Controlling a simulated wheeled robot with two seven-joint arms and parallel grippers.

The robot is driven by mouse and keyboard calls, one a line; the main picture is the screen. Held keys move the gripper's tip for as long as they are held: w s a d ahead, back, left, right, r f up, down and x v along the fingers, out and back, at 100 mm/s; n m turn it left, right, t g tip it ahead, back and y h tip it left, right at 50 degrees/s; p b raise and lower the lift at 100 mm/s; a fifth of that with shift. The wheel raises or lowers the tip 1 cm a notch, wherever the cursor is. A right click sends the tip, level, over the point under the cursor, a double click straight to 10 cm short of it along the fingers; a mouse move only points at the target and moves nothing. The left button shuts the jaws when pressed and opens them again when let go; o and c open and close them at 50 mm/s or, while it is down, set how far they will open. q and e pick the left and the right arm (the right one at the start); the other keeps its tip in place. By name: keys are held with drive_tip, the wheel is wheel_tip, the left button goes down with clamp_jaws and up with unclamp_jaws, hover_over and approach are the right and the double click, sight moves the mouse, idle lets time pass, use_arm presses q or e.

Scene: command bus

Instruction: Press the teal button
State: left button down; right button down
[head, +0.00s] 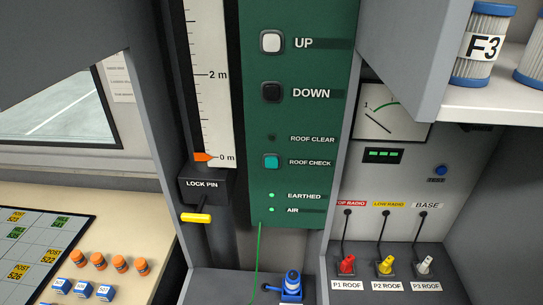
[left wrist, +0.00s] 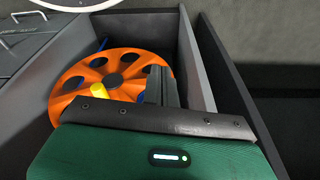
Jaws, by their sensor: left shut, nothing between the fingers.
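The teal button (head: 271,162) is a small square on the green panel (head: 300,120) in the head view, beside the label ROOF CHECK. It sits below the white UP button (head: 271,42) and the black DOWN button (head: 271,92). My left gripper (left wrist: 156,76) shows in the left wrist view with its dark fingers together and nothing between them. That view does not show the teal button. Neither gripper shows in the head view, so no contact with the button is visible.
A lock pin with a yellow handle (head: 196,218) juts out left of the panel. A blue fitting (head: 291,284) stands below it. A shelf (head: 490,105) overhangs at right. An orange reel (left wrist: 112,75) lies beyond my left gripper in the wrist view.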

use_arm(q)
drive_tip(key=w+r+t+p, duration=0.1)
drive_tip(key=w+r+p, duration=0.1)
drive_tip(key=r, duration=1)
drive_tip(key=w+r+p, duration=0.1)
drive_tip(key=w+r, duration=0.2)
drive_tip(key=r, duration=1)
drive_tip(key=n+t+h+p, duration=0.25)
drive_tip(key=t+h, duration=0.55)
drive_tip(key=t, duration=1.4)
approach(272, 163)
drive_tip(key=s+d+r, duration=0.2)
drive_tip(key=s+r, duration=0.4)
drive_tip(key=shift+s+a+f, duration=0.1)
drive_tip(key=shift+f, duration=0.1)
drive_tip(key=shift+w+b, duration=0.95)
drive_tip(key=shift+w, duration=3.5)
